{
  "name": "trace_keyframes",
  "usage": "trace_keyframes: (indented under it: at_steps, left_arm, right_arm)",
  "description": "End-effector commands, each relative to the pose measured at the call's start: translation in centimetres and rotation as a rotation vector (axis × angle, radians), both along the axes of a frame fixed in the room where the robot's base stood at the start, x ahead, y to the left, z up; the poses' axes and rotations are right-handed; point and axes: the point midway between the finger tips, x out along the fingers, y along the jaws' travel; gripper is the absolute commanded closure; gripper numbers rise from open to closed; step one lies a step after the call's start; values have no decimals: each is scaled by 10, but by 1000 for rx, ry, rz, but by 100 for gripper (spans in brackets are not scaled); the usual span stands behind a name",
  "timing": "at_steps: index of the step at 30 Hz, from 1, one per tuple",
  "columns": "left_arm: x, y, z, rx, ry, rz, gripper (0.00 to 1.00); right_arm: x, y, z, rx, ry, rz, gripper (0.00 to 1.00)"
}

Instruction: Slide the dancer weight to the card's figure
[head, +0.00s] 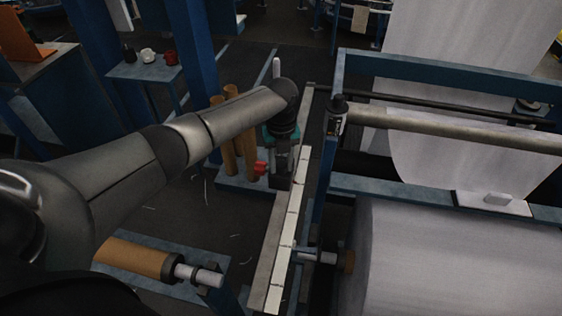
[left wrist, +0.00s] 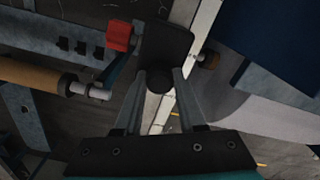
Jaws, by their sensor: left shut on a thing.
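My left gripper (head: 281,178) reaches down over the upper part of a long beam with a pale scale strip (head: 287,240) marked by dark ticks. It is shut on the dancer weight (head: 281,184), a dark block at the beam. In the left wrist view the gripper's fingers (left wrist: 158,84) close on a dark round knob in front of the weight's dark plate (left wrist: 166,40). A red knob (head: 261,168) sticks out to the left; it also shows in the left wrist view (left wrist: 119,36). I cannot read any figure on the strip. My right gripper is out of view.
A blue machine frame (head: 450,68) and a large pale roll (head: 450,260) stand right of the beam. Brown tubes (head: 229,140) stand close left of the weight. A brown roll (head: 135,258) lies on a blue stand at lower left. Floor shows between.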

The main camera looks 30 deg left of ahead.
Motion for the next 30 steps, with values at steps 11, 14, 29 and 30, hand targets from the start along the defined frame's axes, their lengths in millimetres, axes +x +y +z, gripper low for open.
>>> trace_keyframes:
  at_steps: [11, 14, 29, 30]
  left_arm:
    - [1, 1, 1, 4, -5, 0, 48]
    - [1, 1, 1, 2, -3, 0, 36]
    - [1, 0, 17, 0, -3, -2, 31]
    - [1, 0, 23, 0, -3, -1, 31]
  right_arm:
    - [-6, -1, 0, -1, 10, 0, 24]
    - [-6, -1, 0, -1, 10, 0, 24]
    - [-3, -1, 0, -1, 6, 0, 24]
    - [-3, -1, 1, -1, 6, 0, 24]
